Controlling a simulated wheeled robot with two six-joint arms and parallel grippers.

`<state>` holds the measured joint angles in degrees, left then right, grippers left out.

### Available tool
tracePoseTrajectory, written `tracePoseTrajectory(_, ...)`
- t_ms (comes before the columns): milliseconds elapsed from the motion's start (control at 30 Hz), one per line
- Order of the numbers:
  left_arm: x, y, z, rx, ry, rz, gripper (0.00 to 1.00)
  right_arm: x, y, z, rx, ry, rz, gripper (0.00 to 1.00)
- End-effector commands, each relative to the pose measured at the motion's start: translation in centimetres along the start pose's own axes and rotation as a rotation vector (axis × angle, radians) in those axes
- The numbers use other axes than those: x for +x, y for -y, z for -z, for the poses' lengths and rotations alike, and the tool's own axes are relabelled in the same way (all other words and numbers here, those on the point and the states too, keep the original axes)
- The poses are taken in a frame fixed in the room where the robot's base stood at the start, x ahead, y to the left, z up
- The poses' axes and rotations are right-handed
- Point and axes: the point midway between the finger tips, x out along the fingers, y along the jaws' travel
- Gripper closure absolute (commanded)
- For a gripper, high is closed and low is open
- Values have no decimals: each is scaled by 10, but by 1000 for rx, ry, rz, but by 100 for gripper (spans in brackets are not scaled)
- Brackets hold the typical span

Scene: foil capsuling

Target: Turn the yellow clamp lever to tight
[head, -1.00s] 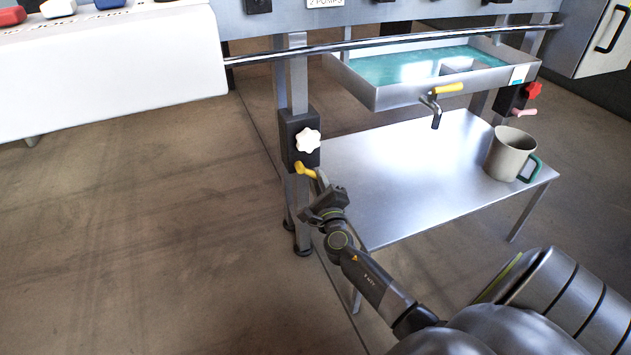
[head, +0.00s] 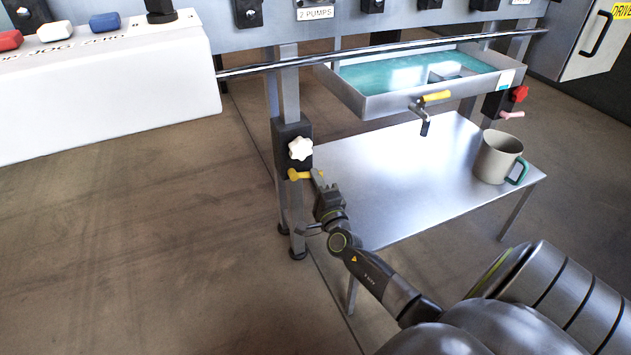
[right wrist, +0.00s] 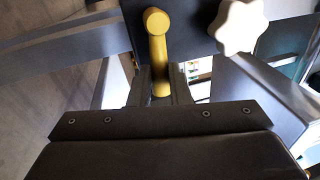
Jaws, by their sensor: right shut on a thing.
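The yellow clamp lever (head: 299,175) sits on a black clamp block (head: 280,144) on the metal leg, just below a white star knob (head: 300,148). In the head view it lies about level, its round end to the left. My right gripper (head: 318,180) is at the lever's right part. In the right wrist view the lever (right wrist: 158,50) runs down between the fingers of my gripper (right wrist: 160,92), which are shut on it, and the white knob (right wrist: 239,26) is beside it. The fingertips are partly hidden. My left gripper is not in view.
A metal shelf (head: 400,190) holds a grey mug (head: 497,158) with a green handle. Above it hangs a tray (head: 385,103) of teal liquid with a yellow-handled tap (head: 431,99). A red knob (head: 520,94) and pink lever (head: 512,115) are at the right leg. The floor at left is clear.

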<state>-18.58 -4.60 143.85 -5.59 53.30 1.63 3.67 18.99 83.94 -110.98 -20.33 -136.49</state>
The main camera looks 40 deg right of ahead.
Motion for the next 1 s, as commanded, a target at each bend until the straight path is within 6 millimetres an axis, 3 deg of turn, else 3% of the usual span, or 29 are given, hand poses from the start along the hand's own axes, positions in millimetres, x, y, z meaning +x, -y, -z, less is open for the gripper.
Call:
tracePoseTrajectory(300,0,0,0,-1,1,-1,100,0,0,0,-2,1,-1,100)
tracePoseTrajectory(333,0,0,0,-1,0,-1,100,0,0,0,-2,1,-1,82)
tracePoseTrajectory(500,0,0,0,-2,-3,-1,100,0,0,0,-1,1,-1,61)
tracePoseTrajectory(833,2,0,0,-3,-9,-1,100,-3,0,0,-1,0,-1,61)
tracePoseTrajectory(1000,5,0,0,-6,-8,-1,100,-24,0,0,-1,0,-4,61)
